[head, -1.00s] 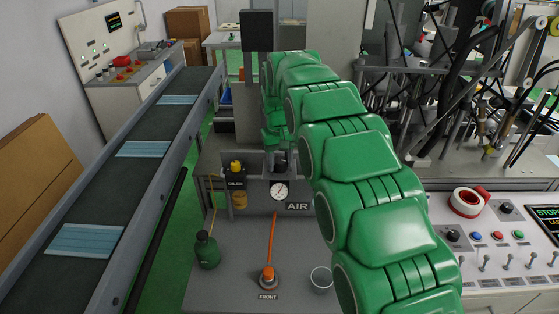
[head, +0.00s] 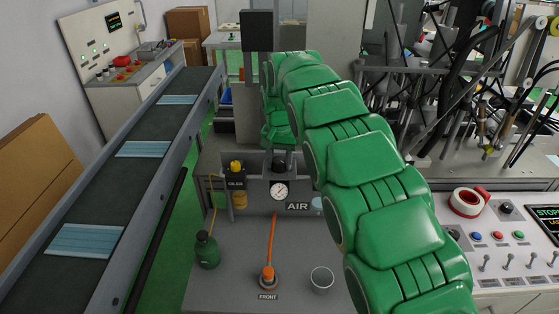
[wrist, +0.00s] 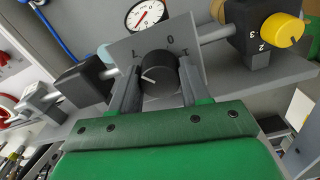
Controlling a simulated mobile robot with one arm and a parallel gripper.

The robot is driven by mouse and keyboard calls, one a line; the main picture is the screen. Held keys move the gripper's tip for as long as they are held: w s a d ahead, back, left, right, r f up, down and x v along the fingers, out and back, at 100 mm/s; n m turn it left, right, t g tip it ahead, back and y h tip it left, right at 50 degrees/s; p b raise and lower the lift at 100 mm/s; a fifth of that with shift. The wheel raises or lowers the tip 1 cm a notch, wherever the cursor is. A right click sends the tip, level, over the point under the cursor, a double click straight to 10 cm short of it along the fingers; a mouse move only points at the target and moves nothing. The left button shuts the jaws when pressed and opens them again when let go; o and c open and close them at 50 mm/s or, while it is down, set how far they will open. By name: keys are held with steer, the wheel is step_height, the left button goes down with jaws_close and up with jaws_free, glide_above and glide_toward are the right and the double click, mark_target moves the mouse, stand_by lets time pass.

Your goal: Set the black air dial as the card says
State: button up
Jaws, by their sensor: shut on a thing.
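The black air dial (wrist: 158,75) sits on a grey plate (wrist: 122,50) with dark marks, one of them a 0, in the wrist view. My gripper (wrist: 158,80) is shut on the dial, one finger on each side. A white round gauge with a red needle (wrist: 149,15) is beyond the plate; it also shows in the head view (head: 279,190), beside the AIR label (head: 297,206). My arm hides part of this area. I cannot make out the card in either view.
A yellow knob (wrist: 282,30) with numbers is at the right in the wrist view. A conveyor (head: 75,205) runs along the left.

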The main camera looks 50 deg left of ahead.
mark_target(280, 160)
stand_by(0.3)
steer(key=o, duration=1)
steer(key=shift+o, duration=0.2)
steer(key=shift+r, duration=0.15)
step_height(280, 160, up, 7)
steer(key=shift+a+f, duration=0.1)
steer(key=shift+r, duration=0.35)
